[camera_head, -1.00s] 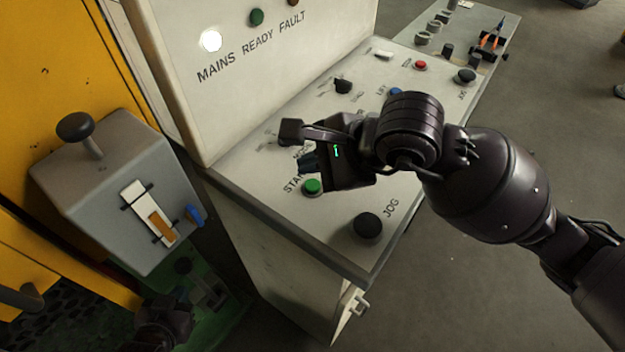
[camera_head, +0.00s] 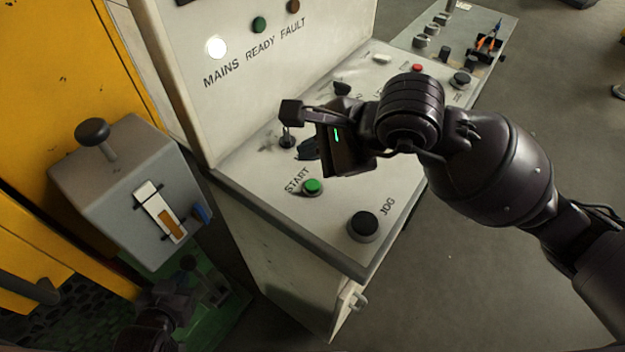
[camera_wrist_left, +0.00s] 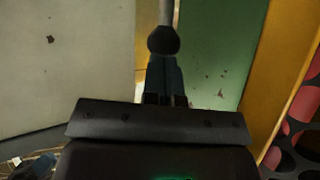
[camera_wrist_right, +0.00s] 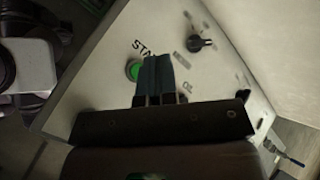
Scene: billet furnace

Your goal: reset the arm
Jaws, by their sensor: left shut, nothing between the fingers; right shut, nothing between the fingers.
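My right gripper (camera_head: 307,149) is shut and empty over the sloping control panel (camera_head: 320,225), above the green START button (camera_head: 313,186). In the right wrist view its closed fingers (camera_wrist_right: 158,76) overlap the panel beside the green button (camera_wrist_right: 133,70); whether they touch it I cannot tell. My left gripper (camera_head: 188,268) is low at the left, dark and partly cut off by the frame edge. In the left wrist view its fingers (camera_wrist_left: 164,78) are shut and empty, with a dark ball knob (camera_wrist_left: 163,40) on a grey rod just beyond the tips.
A black JOG button (camera_head: 365,226) is at the panel's near corner. A small lever (camera_head: 287,140) stands near my right fingers. A grey box (camera_head: 120,190) with a black knob (camera_head: 92,130) is on the yellow housing (camera_head: 45,70). Open floor (camera_head: 470,290) lies at the right.

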